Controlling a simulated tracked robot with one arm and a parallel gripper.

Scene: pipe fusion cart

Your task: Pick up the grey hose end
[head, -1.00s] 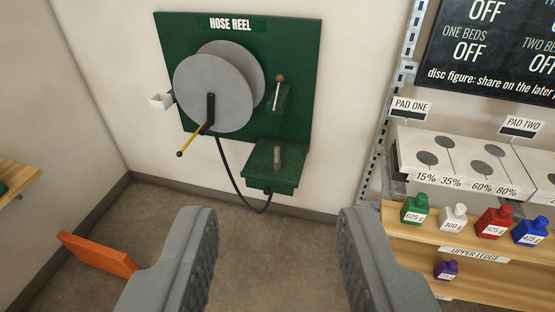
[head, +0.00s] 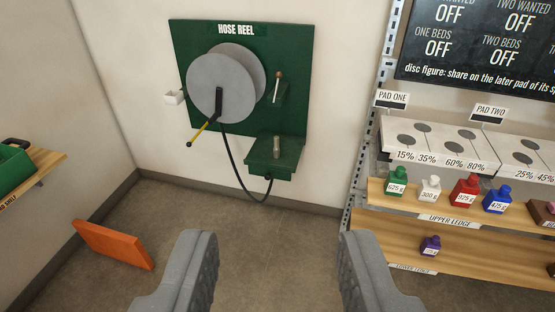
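The grey hose end (head: 277,147) stands upright as a short grey stub on a small green shelf (head: 262,165) at the lower right of the hose reel board (head: 293,48). A black hose (head: 233,165) hangs in a loop from the round grey reel (head: 218,88) to the underside of that shelf. My gripper (head: 278,245) is open and empty. Its two grey fingers are wide apart at the bottom of the picture, lower in view than the hose end and well short of it.
A yellow crank handle (head: 203,132) sticks out from the reel. A brown-tipped lever (head: 277,88) stands above the shelf. An orange panel (head: 113,245) is on the floor at left. Ledges with several coloured bottles (head: 465,191) are at right. The floor between is clear.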

